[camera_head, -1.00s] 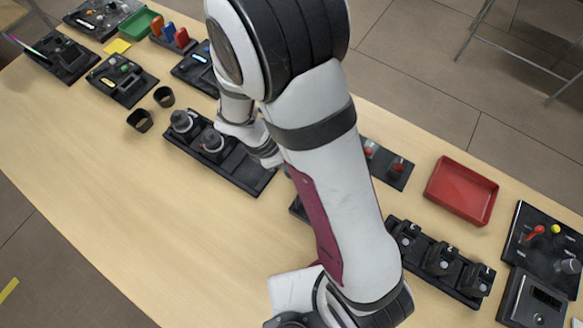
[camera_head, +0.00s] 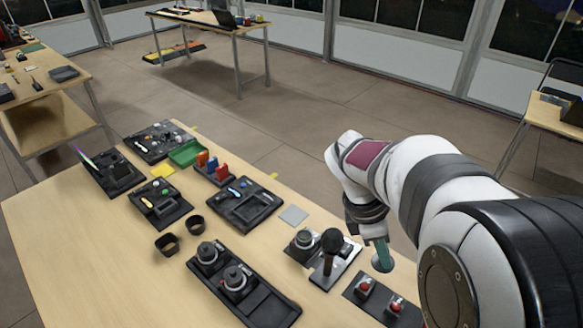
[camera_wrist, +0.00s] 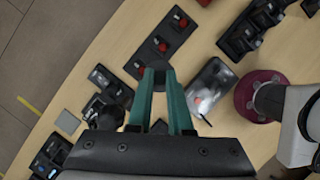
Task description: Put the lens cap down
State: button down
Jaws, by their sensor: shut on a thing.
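The disc appears held above the table, near the panel with red knobs (camera_head: 380,298). Its exact height is unclear.
A rack (camera_head: 268,303) holds two lenses and has an empty part. The table's left front is bare.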

jog(key=w+a+r+m+g+y, duration=0.1)
jog(key=w+a+r+m+g, duration=0.1)
jog(key=w+a+r+m, duration=0.25)
jog(key=w+a+r+m+g+y, duration=0.1)
jog(key=w+a+r+m, duration=0.15)
jog(key=r+m, duration=0.35)
jog(key=w+d+f+n+t+y, duration=0.1)
jog(key=w+f+n+t, duration=0.35)
jog(key=n, duration=0.75)
jog(key=w+d+f+n+t+y, duration=0.1)
jog(key=w+f+n+y, duration=0.1)
jog(key=w+f+n, duration=0.75)
jog(key=w+d+f+n+t+y, duration=0.15)
jog(key=w+f+n, duration=0.3)
jog(key=n, duration=0.85)
jog(key=shift+t+h, duration=0.25)
jog(key=shift+t, duration=0.15)
jog(key=w+a+f, duration=0.1)
jog(key=a+f, duration=0.1)
jog(key=a, duration=0.1)
jog(key=w+a+f, duration=0.1)
jog(key=a+f, duration=0.2)
jog(key=w+a+f, duration=0.2)
jog(key=a, duration=0.1)
jog(key=shift+w+a+f, duration=0.1)
jog(key=shift+a+f, duration=0.25)
jog(key=shift+a, duration=0.05)
notch_tip(320, 180, down, 4)
jog(key=shift+w+f, duration=0.1)
